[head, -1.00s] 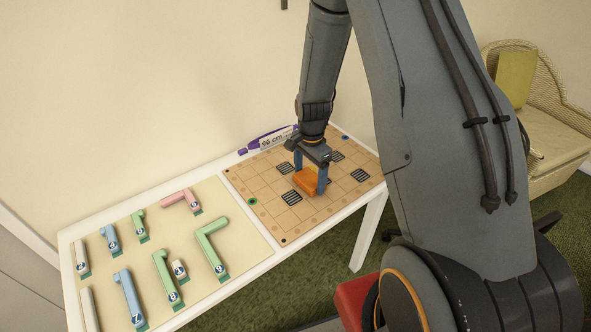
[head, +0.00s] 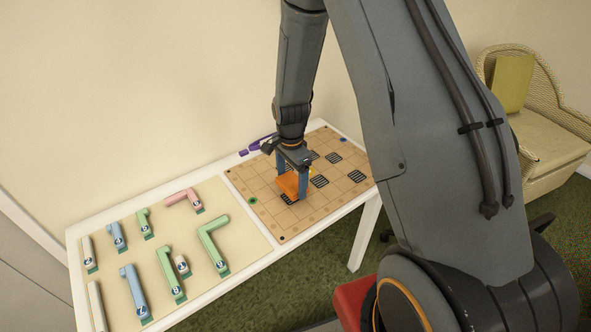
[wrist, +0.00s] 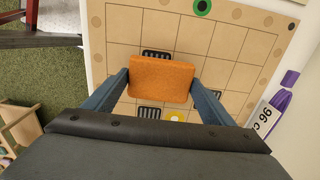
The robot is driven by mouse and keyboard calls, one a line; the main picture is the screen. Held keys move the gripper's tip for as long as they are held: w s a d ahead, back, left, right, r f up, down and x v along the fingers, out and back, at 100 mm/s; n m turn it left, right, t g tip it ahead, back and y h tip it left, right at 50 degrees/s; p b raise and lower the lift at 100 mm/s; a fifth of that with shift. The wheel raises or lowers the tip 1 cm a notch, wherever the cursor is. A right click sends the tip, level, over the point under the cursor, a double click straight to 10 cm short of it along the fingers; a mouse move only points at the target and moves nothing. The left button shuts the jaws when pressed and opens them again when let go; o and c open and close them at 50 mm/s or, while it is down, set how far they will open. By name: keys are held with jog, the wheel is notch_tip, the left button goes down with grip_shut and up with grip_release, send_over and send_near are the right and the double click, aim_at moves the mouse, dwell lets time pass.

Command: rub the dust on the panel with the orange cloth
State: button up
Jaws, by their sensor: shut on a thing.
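The orange cloth (head: 288,184) is a folded block held between the two blue fingers of my gripper (wrist: 160,82). My gripper is shut on it, just over the tan gridded panel (head: 262,204). I cannot tell whether the cloth touches the panel. The panel also shows in the wrist view (wrist: 115,32). Dark striped patches lie on some squares, such as one (head: 356,177) right of the gripper and one (wrist: 150,113) beside the cloth in the wrist view. I cannot tell whether these are the dust. The cloth and fingers hide part of the panel.
The panel lies on a white table (head: 272,256). A beige board with several pastel L-shaped pieces (head: 209,243) is to its left. A purple item with a "96 cm" label (wrist: 280,105) lies by the panel's edge, near the wall. A wicker chair (head: 545,130) stands right.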

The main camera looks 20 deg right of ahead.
jog(key=shift+r+p, duration=1.55)
jog(key=shift+r, duration=1.1)
